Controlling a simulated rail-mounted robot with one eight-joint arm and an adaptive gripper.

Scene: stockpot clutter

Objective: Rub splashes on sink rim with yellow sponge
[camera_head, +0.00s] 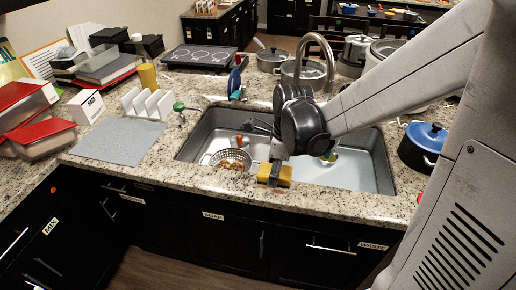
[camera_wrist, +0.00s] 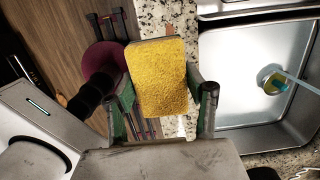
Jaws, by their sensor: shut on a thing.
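A yellow sponge (camera_head: 285,177) is held between the fingers of my gripper (camera_head: 273,178), over the front sink rim (camera_head: 238,182) near the divider between the basins. In the wrist view the sponge (camera_wrist: 160,85) is a rounded rectangular block with a darker back edge, and the gripper (camera_wrist: 164,112) has a finger on each side of it. The sponge covers part of the speckled counter strip. A small reddish-brown mark (camera_wrist: 170,30) shows on that strip beside the sponge's far end. I cannot tell whether the sponge touches the rim.
A colander (camera_head: 232,157) with food stands in the left basin. A yellow-green item (camera_head: 329,157) lies in the right basin. The tall faucet (camera_head: 322,45) rises behind my arm. A blue-lidded pot (camera_head: 424,140) stands at right, and a grey mat (camera_head: 120,139) lies left.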

